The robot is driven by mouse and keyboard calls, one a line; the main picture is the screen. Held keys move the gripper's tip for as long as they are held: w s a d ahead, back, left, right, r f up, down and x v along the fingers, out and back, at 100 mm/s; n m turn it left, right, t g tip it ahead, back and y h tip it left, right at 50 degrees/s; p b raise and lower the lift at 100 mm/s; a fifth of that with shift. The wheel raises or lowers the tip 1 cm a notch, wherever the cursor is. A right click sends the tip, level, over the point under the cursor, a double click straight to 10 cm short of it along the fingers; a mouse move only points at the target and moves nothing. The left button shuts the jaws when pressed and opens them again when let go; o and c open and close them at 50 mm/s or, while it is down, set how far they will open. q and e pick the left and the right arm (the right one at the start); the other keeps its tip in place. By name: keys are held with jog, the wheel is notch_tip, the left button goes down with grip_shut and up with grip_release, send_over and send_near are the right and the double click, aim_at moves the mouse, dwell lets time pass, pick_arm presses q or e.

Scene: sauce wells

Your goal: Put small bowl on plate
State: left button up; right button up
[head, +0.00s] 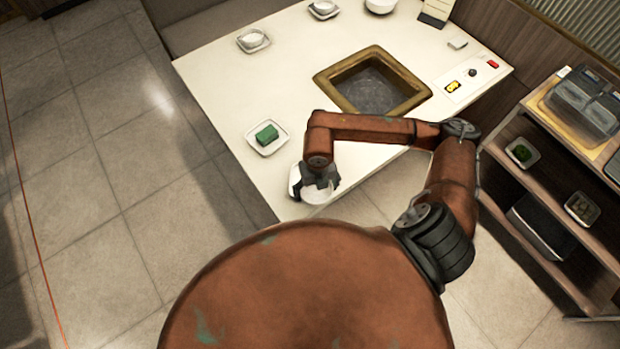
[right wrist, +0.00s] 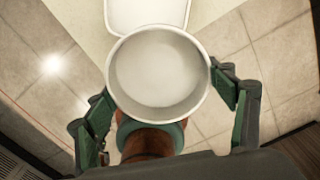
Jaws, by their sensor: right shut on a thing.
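My right gripper (head: 320,182) is at the near edge of the white table (head: 225,85), shut on a small white bowl (head: 317,195). In the right wrist view the bowl (right wrist: 158,68) is round, empty and open toward the camera, with one finger on each side of it. A white square plate (head: 294,180) is mostly hidden behind the gripper and bowl in the head view. In the right wrist view the plate (right wrist: 146,14) shows just beyond the bowl's rim. I cannot tell whether bowl and plate touch. My left gripper is not in view.
A plate (head: 252,145) with a green block lies left of the gripper. A brown-framed square well (head: 324,82) is sunk in the table. Plates with bowls (head: 254,38) stand farther back. A wooden shelf (head: 540,165) with containers is at the right.

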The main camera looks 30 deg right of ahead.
jog(key=w, duration=0.1)
jog(key=w+d+f, duration=0.1)
jog(key=w+f, duration=0.1)
jog(key=w, duration=0.1)
jog(key=shift+w+d, duration=0.1)
jog(key=shift+d, duration=0.05)
jog(key=w+f, duration=0.2)
jog(key=w+d+f, duration=0.1)
jog(key=w+f, duration=0.1)
jog(key=f, duration=0.1)
jog(key=shift+w+d+f, duration=0.2)
jog(key=shift+f, duration=0.1)
jog(key=shift+w+f+p, duration=0.15)
jog(key=shift+f+p, duration=0.15)
jog(key=shift+f, duration=1.35)
jog(key=shift+f, duration=0.1)
jog(key=o, duration=0.8)
jog(key=shift+f, duration=0.1)
jog(key=o, duration=0.5)
notch_tip(320, 180, up, 12)
jog(key=shift+r, duration=0.2)
